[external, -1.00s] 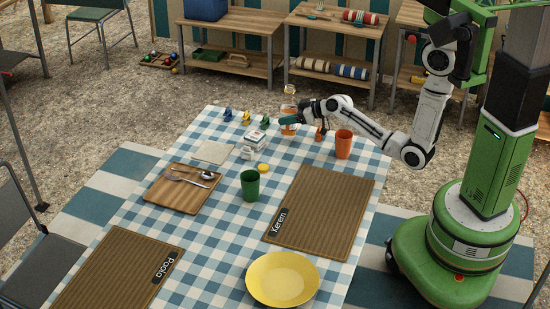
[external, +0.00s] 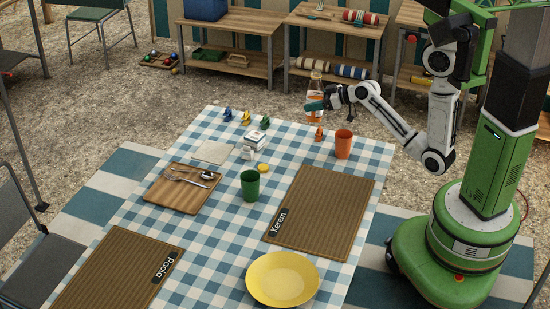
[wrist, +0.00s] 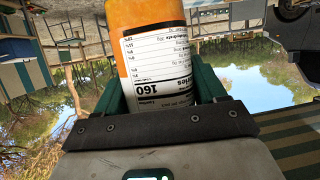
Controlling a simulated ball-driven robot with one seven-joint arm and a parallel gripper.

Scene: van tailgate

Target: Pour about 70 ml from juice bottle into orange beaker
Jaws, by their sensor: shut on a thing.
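The juice bottle (external: 316,84) is clear with orange juice inside. It is upright, raised above the far end of the table. My gripper (external: 316,105) is shut on it; in the wrist view the bottle (wrist: 160,50), with its white nutrition label, sits between the green fingers (wrist: 160,100). The orange beaker (external: 343,144) stands upright on the checked cloth, to the right of and nearer than the bottle. The inside of the beaker is too small to make out.
A small orange figure (external: 319,134) stands left of the beaker. A green cup (external: 250,186), a white box (external: 254,143), a cutlery board (external: 170,195), a yellow plate (external: 283,279) and the Kerem placemat (external: 325,210) lie nearer. Small blue and yellow figures stand at the far left edge.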

